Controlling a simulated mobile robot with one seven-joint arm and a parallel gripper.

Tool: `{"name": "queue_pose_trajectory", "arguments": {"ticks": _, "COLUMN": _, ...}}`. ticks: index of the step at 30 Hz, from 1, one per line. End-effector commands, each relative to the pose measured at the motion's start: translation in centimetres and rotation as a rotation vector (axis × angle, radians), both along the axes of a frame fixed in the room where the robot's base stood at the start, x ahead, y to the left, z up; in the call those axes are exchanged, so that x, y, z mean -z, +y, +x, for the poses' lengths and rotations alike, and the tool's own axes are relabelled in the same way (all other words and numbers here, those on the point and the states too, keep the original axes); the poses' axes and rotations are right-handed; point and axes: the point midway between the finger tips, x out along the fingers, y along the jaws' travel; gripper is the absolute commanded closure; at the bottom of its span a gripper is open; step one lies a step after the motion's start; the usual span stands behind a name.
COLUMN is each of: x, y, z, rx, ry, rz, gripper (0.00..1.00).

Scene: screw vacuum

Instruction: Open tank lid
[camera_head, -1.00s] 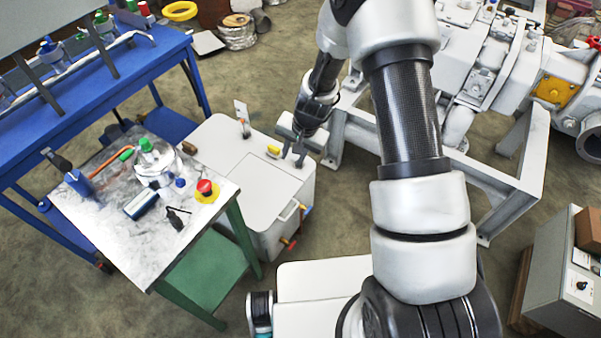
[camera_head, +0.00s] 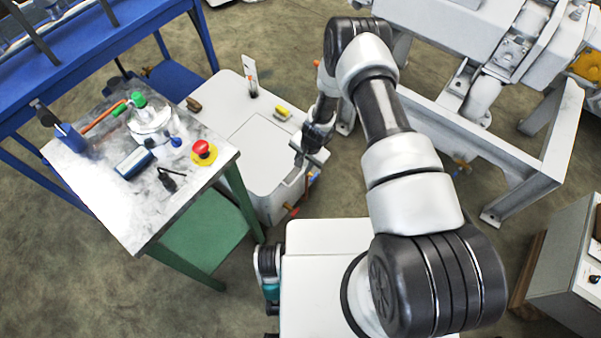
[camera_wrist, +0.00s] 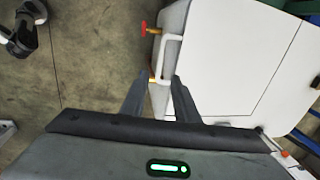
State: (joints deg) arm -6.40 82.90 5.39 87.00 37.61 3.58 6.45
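The white tank (camera_head: 226,114) stands on the floor between the small table and the grey metal frame. Its lid (camera_head: 264,152) is a flat white panel lying flush and closed on top. In the wrist view the lid (camera_wrist: 242,58) fills the right side, and a white bar handle (camera_wrist: 166,58) stands at its edge. My gripper (camera_wrist: 160,80) has its two dark fingers apart, one on each side of the handle's lower end. I cannot tell whether either finger touches it. In the head view my gripper (camera_head: 300,158) is at the lid's right edge and hides the handle.
A red valve knob (camera_wrist: 150,30) sticks out of the tank's side close to the handle. A yellow part (camera_head: 282,113) sits on the tank top. The small table (camera_head: 110,205) with a red emergency button (camera_head: 202,149) stands at left. The grey frame (camera_head: 470,150) is at right.

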Motion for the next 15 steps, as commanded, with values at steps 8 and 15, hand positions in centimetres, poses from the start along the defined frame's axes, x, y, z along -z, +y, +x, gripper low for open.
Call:
{"name": "queue_pose_trajectory", "arguments": {"ticks": 8, "x": 5.3, "y": 0.7, "z": 0.5, "rx": -0.001, "ry": 0.0, "rz": -0.002, "gripper": 0.72}}
{"name": "queue_pose_trajectory", "arguments": {"ticks": 15, "x": 6.8, "y": 1.0, "z": 0.7, "rx": 0.0, "ry": 0.0, "rz": 0.0, "gripper": 0.72}}
